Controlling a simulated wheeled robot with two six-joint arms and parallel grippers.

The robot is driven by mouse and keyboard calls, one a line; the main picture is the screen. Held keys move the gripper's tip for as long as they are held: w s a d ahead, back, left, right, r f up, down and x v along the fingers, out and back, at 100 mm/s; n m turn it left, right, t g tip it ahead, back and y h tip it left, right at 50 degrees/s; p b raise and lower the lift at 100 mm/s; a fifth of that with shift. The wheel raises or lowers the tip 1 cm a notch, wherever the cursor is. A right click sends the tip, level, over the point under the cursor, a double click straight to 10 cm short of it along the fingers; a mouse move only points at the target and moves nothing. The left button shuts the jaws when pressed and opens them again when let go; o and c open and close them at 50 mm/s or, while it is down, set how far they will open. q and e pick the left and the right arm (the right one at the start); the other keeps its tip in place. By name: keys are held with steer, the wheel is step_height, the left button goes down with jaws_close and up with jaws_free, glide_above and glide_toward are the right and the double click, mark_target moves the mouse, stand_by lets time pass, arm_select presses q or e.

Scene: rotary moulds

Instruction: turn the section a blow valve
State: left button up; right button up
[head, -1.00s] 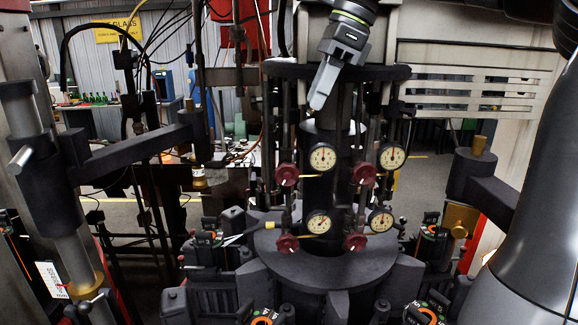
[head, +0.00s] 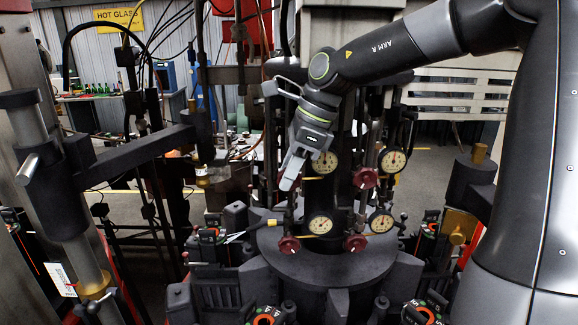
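Several red valve handwheels sit on the dark central column, beside round dial gauges. One handwheel (head: 364,177) is at upper right, one (head: 289,245) at lower left and one (head: 355,242) at lower right. No label shows which is the section A blow valve. My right gripper points down in front of the upper left valve's place; contact cannot be told. Its fingers are seen side-on, so their opening is unclear. My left gripper is out of view.
The gauges (head: 320,224) stand close to the handwheels. A dark round plate (head: 330,268) lies below, ringed by moulds with orange dials (head: 267,317). A dark horizontal bar (head: 135,155) crosses at left. A brass-topped post (head: 479,155) stands at right.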

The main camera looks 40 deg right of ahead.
steer(key=shift+c, duration=0.2)
jaws_close()
steer(key=shift+f+b, duration=0.2)
steer(key=shift+b, duration=0.65)
steer(key=shift+s+d+r+t+y+b, duration=0.1)
steer(key=shift+r+t+y+b, duration=0.05)
steer(key=shift+t+y+b, duration=0.3)
steer(key=shift+o, duration=0.2)
jaws_free()
steer(key=shift+r, duration=0.1)
